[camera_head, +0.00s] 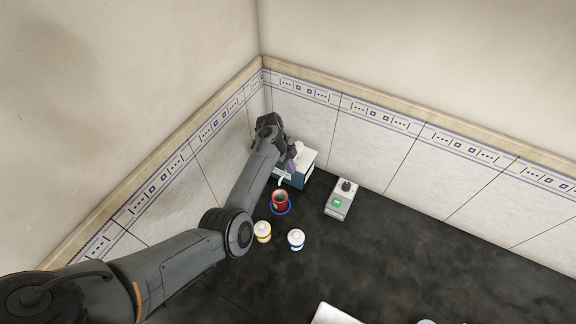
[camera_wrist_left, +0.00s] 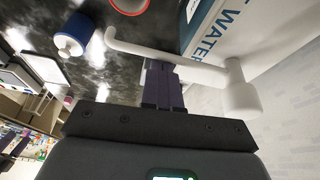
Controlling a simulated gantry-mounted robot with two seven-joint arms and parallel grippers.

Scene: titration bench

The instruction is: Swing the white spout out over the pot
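The white spout (camera_wrist_left: 200,70) runs across the left wrist view from a round white hub to a bent tip. In the head view its tip (camera_head: 281,182) shows just behind the red pot (camera_head: 280,199), which stands on a blue ring. The red rim (camera_wrist_left: 129,5) is cut off at the top of the left wrist view. My left gripper (camera_head: 291,160) is at the water dispenser. Its purple fingers (camera_wrist_left: 163,67) are close together and look shut, with their tips at the spout's tube; whether they pinch it or only touch it is unclear.
The white and teal water dispenser (camera_head: 307,158) stands in the wall corner. A yellow-banded jar (camera_head: 262,232) and a blue-banded jar (camera_head: 296,239) stand in front of the pot. A grey device (camera_head: 341,199) with a green display is to the right.

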